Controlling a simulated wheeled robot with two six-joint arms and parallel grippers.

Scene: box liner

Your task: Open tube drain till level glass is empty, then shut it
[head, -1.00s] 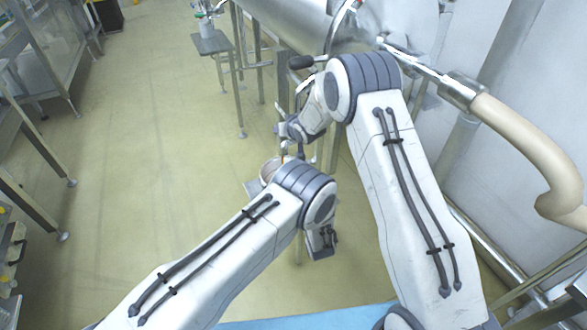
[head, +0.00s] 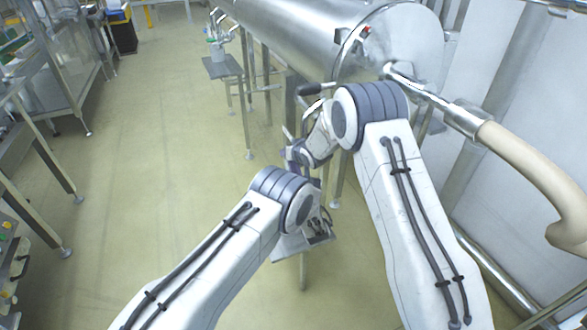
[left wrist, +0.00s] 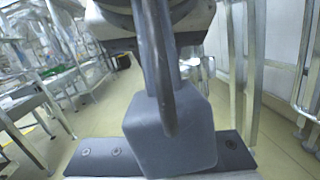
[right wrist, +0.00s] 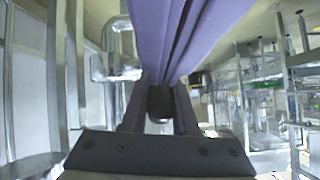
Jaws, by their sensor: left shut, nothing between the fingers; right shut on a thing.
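The large steel tube (head: 300,35) lies horizontally at the top of the head view, with its round end towards me. A black handle (head: 312,88) sticks out under this end. My right gripper (head: 298,152) is below the tube end, partly hidden by its own arm.
A thick beige hose (head: 525,160) runs from a steel pipe at the tube end along the right wall. A small stand (head: 222,67) with a container is at the back. Steel shelving (head: 70,80) stands at the left. The floor between is clear.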

